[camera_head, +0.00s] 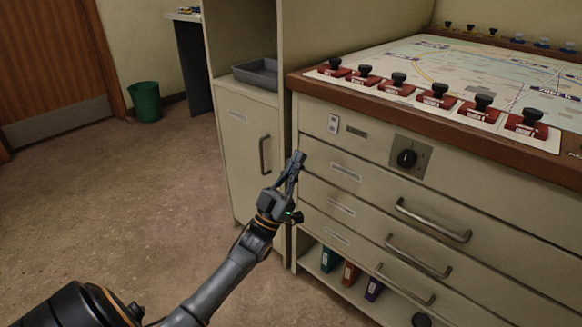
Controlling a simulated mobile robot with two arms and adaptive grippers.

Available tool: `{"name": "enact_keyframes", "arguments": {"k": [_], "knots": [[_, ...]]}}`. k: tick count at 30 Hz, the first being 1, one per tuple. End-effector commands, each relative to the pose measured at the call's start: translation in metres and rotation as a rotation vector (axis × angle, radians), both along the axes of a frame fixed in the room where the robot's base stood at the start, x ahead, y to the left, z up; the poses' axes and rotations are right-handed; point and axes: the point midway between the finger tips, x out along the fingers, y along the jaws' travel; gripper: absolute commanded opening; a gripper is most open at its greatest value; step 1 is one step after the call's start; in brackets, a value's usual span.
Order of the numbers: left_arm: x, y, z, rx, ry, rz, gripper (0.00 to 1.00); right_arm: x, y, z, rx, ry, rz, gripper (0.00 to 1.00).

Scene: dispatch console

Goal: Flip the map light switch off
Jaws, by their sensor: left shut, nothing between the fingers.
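A small white switch (333,124), which looks like the map light switch, is set in the upper left of the map cabinet's front (375,150), under the wooden edge. Its rocker is too small to tell which way it is set. A small dark label (356,132) sits to its right. My left gripper (299,158) is shut and empty. In the picture its fingertips point up, below and left of the switch, near the cabinet's left front corner, and look apart from the switch. My right gripper is not in view.
A black rotary knob (407,158) on a square plate is right of the switch. Drawers with metal handles (433,222) lie below. Red map pieces with black knobs (437,94) line the tabletop. A side cabinet with a grey tray (258,75) stands left.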

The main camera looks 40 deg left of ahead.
Motion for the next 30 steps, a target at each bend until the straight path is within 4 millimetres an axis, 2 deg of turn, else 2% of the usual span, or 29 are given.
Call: {"name": "enact_keyframes", "arguments": {"k": [6, 24, 27, 29, 30], "knots": [[-0.014, 0.001, -0.011, -0.001, 0.000, -0.001, 0.00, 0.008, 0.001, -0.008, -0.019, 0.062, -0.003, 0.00], [-0.015, 0.000, -0.012, -0.001, 0.000, -0.002, 0.00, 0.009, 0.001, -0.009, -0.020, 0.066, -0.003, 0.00], [-0.018, -0.016, -0.013, 0.003, 0.012, -0.018, 0.00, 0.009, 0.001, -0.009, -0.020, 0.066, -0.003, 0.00], [-0.022, -0.038, -0.013, 0.009, 0.027, -0.040, 0.00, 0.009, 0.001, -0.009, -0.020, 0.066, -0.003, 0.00], [-0.027, -0.056, -0.012, 0.013, 0.041, -0.058, 0.00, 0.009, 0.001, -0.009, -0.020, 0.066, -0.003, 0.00]]}}
